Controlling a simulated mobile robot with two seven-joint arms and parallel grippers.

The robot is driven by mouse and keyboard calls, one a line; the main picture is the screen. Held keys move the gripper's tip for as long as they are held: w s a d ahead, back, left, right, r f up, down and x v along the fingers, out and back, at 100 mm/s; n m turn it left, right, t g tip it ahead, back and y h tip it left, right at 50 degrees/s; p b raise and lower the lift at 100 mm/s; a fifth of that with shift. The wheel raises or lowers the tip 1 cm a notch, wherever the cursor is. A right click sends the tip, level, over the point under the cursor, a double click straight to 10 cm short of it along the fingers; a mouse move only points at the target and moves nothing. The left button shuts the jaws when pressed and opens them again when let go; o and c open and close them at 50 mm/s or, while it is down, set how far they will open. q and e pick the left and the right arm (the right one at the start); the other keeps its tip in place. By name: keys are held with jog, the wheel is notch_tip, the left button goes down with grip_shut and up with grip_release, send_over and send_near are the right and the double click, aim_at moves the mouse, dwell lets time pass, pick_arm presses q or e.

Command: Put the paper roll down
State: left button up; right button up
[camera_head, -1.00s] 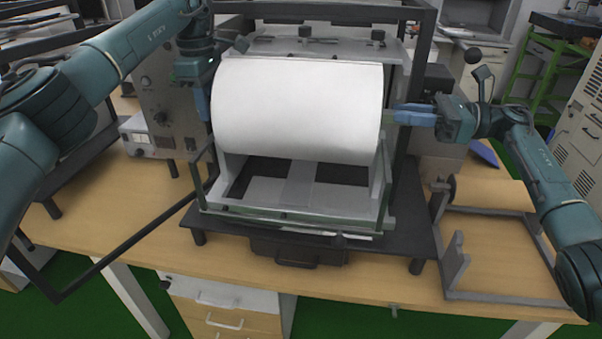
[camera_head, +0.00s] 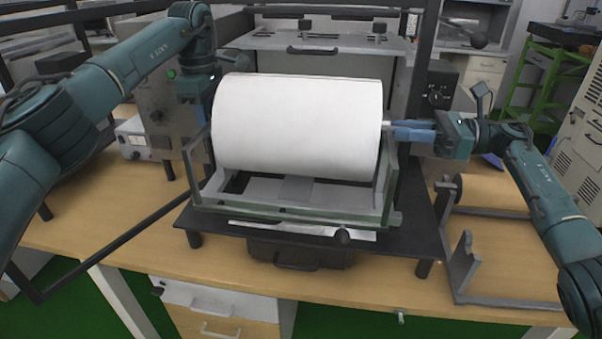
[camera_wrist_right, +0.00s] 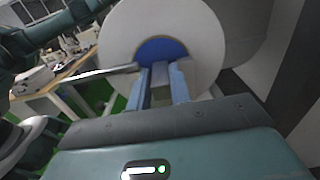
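The white paper roll (camera_head: 297,125) lies level between the side plates of the machine's front cradle (camera_head: 290,211). Whether it rests on the cradle cannot be seen. My left gripper (camera_head: 207,110) is at the roll's left end, its fingertips mostly hidden. My right gripper (camera_head: 400,132) is at the right end. In the right wrist view, my right gripper's two blue fingers (camera_wrist_right: 161,84) stand on either side of a narrow grey-green piece at the roll's core. The roll's round white end (camera_wrist_right: 200,40) and blue core (camera_wrist_right: 163,47) show there.
A grey frame stand (camera_head: 462,262) is at the right of the wooden table (camera_head: 390,292). A control box (camera_head: 140,138) stands at the left. The machine's dark uprights and the panel with a handle (camera_head: 312,50) are behind the roll.

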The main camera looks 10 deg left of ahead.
pick_arm(q)
jog(key=o, duration=0.5)
jog(key=shift+s+r, duration=0.1)
jog(key=shift+c, duration=0.2)
pick_arm(e)
jog(key=o, duration=0.5)
jog(key=shift+r, duration=0.15)
jog(key=shift+c, duration=0.2)
pick_arm(q)
notch_tip(320, 180, up, 7)
jog(key=shift+r, duration=0.25)
pick_arm(e)
jog(key=d, duration=1.2)
jog(key=shift+s, duration=0.15)
